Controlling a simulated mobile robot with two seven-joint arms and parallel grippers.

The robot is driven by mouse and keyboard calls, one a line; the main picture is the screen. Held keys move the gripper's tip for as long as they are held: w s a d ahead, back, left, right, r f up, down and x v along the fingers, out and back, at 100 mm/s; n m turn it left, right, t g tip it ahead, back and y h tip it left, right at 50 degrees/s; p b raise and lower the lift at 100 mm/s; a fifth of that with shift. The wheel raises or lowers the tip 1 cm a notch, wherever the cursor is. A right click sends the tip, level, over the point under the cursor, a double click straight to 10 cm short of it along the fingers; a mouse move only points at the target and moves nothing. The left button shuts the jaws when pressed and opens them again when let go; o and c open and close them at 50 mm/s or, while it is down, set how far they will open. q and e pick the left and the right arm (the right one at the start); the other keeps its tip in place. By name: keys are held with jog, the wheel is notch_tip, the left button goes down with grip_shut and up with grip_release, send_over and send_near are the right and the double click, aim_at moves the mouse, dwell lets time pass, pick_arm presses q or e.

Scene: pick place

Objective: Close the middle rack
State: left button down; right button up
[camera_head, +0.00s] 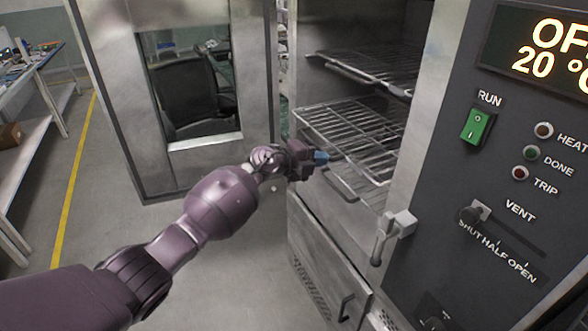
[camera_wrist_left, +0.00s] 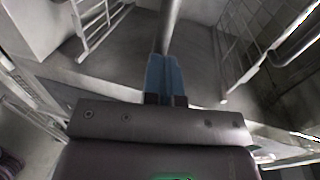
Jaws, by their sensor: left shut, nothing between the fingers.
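The middle rack (camera_head: 345,122) is a wire shelf in the open oven, and its front edge sticks out further to the left than the top rack (camera_head: 372,70). A lower rack (camera_head: 362,183) sits beneath it. My left gripper (camera_head: 322,157) has blue fingertips, shut and empty, just below the middle rack and close to the front of the lower rack. In the left wrist view the shut fingertips (camera_wrist_left: 165,76) point into the oven, with wire rack parts (camera_wrist_left: 96,22) on both sides. Whether they touch a rack I cannot tell. My right gripper is out of view.
The oven door (camera_head: 188,165) with its window stands open at the left. A control panel (camera_head: 530,170) and a door latch (camera_head: 392,232) are on the right. A workbench (camera_head: 30,90) stands at the far left, with open floor before it.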

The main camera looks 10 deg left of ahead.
aim_at(349, 150)
pick_arm(q)
jog(key=b+x, duration=0.1)
jog(key=x, duration=0.4)
jog(key=r+b+x, duration=0.1)
jog(key=x, duration=0.1)
jog(key=shift+w+d+b, duration=0.15)
jog(key=shift+d+b, duration=0.15)
jog(key=shift+d, duration=0.1)
jog(key=shift+w+d, duration=0.35)
jog(key=shift+d, duration=0.15)
jog(key=shift+r+b, duration=0.25)
jog(key=shift+b, duration=0.05)
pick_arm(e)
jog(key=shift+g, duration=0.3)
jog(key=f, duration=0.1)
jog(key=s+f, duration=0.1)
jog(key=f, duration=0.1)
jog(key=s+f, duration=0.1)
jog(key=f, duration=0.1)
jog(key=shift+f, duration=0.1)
pick_arm(q)
jog(key=shift+r, duration=0.1)
